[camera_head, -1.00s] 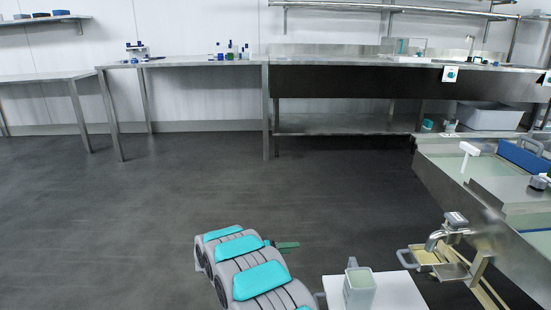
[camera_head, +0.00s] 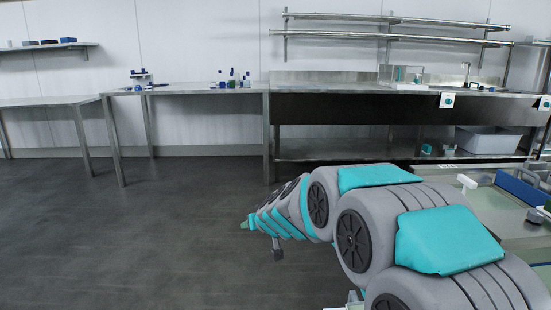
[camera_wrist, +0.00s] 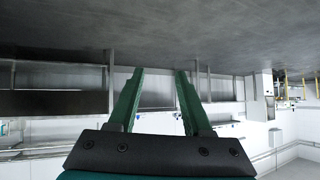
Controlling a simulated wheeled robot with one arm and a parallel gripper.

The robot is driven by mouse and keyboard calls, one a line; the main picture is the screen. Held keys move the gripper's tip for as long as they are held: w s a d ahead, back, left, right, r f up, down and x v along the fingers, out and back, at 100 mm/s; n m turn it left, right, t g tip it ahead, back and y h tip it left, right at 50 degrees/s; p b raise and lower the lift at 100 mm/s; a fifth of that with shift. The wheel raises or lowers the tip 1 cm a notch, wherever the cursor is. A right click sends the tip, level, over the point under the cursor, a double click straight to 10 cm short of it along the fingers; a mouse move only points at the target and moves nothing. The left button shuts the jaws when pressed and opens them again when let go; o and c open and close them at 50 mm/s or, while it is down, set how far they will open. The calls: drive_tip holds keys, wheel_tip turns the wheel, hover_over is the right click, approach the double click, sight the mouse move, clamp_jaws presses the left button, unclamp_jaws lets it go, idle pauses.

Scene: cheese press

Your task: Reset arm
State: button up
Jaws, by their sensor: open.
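My arm stretches across the lower right of the head view, bent and pointing left, with grey links and teal pads. My gripper (camera_head: 246,224) is at its left end, above the open floor, small and partly hidden by the arm. In the wrist view my gripper (camera_wrist: 158,75) shows two green fingers standing apart. Nothing is between them but the distant room, which appears upside down. The gripper touches nothing.
A steel counter (camera_head: 350,106) and a steel table (camera_head: 200,89) with bottles stand along the back wall. A blue tray (camera_head: 522,190) lies at the right among the work surfaces. The dark floor (camera_head: 130,240) at left and middle is clear.

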drive_tip(key=s+d+f+m+g+h+p, duration=0.1)
drive_tip(key=s+d+g, duration=0.2)
drive_tip(key=s+d, duration=0.4)
drive_tip(key=s+d+f+m+g+h+p, duration=0.1)
drive_tip(key=s+d+g, duration=0.3)
drive_tip(key=s, duration=2.1)
drive_tip(key=s+d+m+g+h+p, duration=0.1)
drive_tip(key=s+d+g, duration=0.3)
drive_tip(key=s+d, duration=0.6)
drive_tip(key=s+h, duration=0.1)
drive_tip(key=s, duration=0.5)
drive_tip(key=shift+f+m, duration=0.3)
drive_tip(key=shift+f, duration=0.1)
